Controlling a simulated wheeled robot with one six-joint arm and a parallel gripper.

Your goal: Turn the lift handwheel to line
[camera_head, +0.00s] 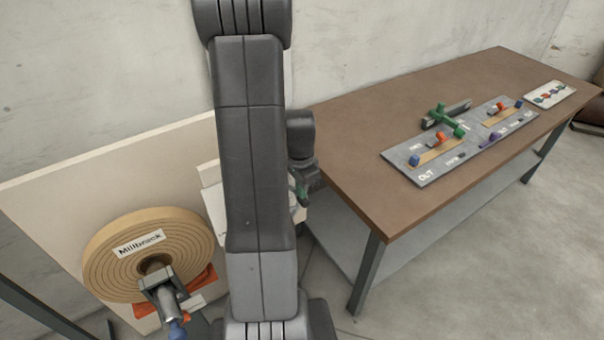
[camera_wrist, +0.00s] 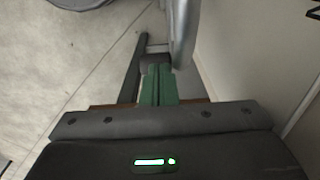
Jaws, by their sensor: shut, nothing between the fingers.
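My gripper (camera_wrist: 158,82) shows in the wrist view with its two green fingers shut together and nothing between them. A smooth grey curved rim (camera_wrist: 185,32) stands just right of and beyond the fingertips. It may be part of the lift handwheel, but too little shows to be sure. I cannot tell whether the fingers touch it. In the head view my arm covers the middle, and only a bit of green finger (camera_head: 302,193) shows at its right edge. No handwheel or line mark can be made out there.
A tan spiral reel (camera_head: 190,235) labelled Millbrook stands at left before a pale board (camera_head: 60,190). A brown-topped table (camera_head: 350,165) at right carries a grey panel (camera_head: 425,180) with coloured knobs and a small white tray (camera_head: 565,88). Floor is clear in front of the table.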

